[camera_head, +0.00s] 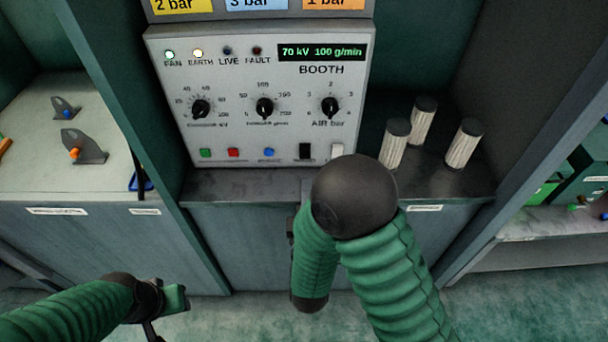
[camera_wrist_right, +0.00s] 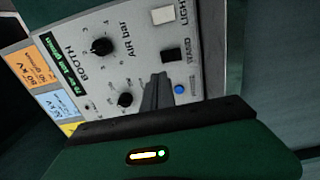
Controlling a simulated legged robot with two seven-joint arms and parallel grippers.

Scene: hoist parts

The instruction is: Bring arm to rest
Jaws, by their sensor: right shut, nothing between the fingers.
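My right arm (camera_head: 385,275) comes in from the bottom right, bends at a dark elbow (camera_head: 354,195) in front of the cabinet, and its forearm hangs down behind. My right gripper (camera_wrist_right: 158,90) shows in the right wrist view as dark fingers, shut and empty, against the booth panel; contact cannot be told. In the head view it is mostly hidden by the arm. My left arm (camera_head: 75,308) comes in from the lower left. Its gripper (camera_head: 152,325) is partly cut off by the bottom edge, and its jaws are unclear.
The booth panel (camera_head: 225,130) has knobs, coloured buttons and a display reading 70 kV 100 g/min. Several pale ribbed cylinders (camera_head: 422,122) stand on the dark ledge (camera_head: 245,185). A left bench (camera_head: 35,125) holds grey brackets. A right shelf (camera_head: 535,222) carries small parts. Green floor (camera_head: 240,320) shows below.

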